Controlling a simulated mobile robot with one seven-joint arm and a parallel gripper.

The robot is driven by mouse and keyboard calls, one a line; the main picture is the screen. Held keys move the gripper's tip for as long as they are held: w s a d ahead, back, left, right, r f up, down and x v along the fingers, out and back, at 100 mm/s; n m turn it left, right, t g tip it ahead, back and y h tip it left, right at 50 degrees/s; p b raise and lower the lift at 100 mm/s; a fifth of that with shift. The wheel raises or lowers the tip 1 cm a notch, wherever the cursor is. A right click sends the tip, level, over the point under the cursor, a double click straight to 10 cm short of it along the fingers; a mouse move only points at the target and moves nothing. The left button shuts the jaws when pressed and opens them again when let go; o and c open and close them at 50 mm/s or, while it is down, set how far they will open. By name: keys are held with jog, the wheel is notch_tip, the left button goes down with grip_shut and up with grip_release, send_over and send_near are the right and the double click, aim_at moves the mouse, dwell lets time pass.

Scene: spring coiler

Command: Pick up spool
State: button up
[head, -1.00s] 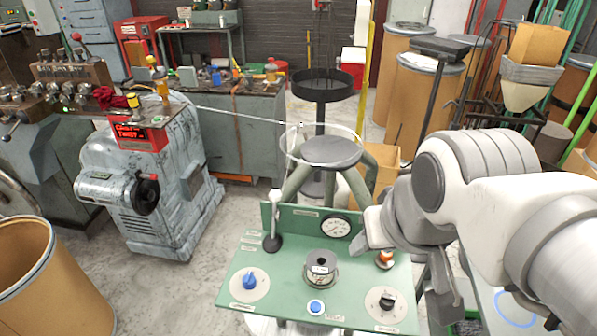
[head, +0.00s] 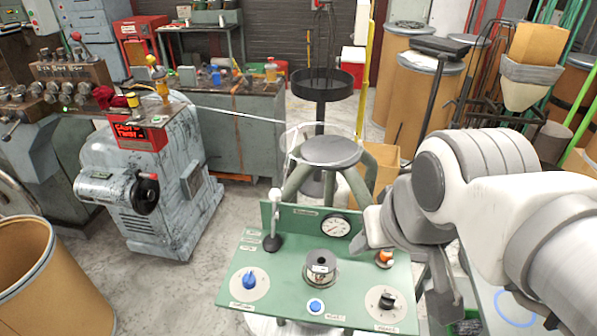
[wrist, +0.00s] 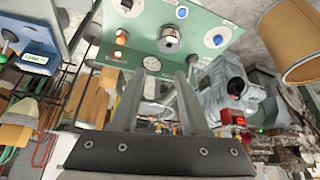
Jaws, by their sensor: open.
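In the head view my gripper hangs to the right of the panel, apart from the spool, partly hidden by my arm.
Around the spool are a blue knob (head: 249,281), a blue button (head: 315,306), a black knob (head: 387,301), an orange button (head: 384,257), a gauge (head: 335,226) and an upright lever (head: 273,220). A round-topped stand (head: 331,152) is behind. A cardboard drum (head: 50,280) stands left.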

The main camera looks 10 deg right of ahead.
jog(key=o, duration=0.3)
jog(key=shift+w, duration=0.1)
jog(key=shift+o, duration=1.4)
jog(key=shift+w+n, duration=0.3)
jog(key=shift+n, duration=0.2)
jog(key=shift+o, duration=1.4)
jog(key=w+a+f+n+g+h, duration=0.1)
jog(key=w+f+n+g, duration=0.1)
jog(key=w+n, duration=0.5)
jog(key=shift+w+a+n+g, duration=0.2)
jog(key=shift+a+n+g, duration=0.1)
jog(key=shift+n+g, duration=0.25)
jog(key=n+g+b, duration=0.2)
jog(key=n, duration=0.8)
send_over(321, 262)
jog(key=s, duration=0.2)
jog(key=shift+h, duration=0.4)
jog(key=f, duration=1.9)
jog(key=shift+w+a+f, duration=0.15)
jog(key=shift+w+a, duration=0.05)
jog(key=shift+a, duration=0.1)
jog(key=shift+w+d+f+b, duration=0.1)
jog(key=shift+f+b, duration=0.25)
jog(key=shift+f, duration=0.95)
jog(key=shift+w+d+f+b, duration=0.1)
jog(key=shift+f+b, duration=0.25)
jog(key=shift+f, duration=0.9)
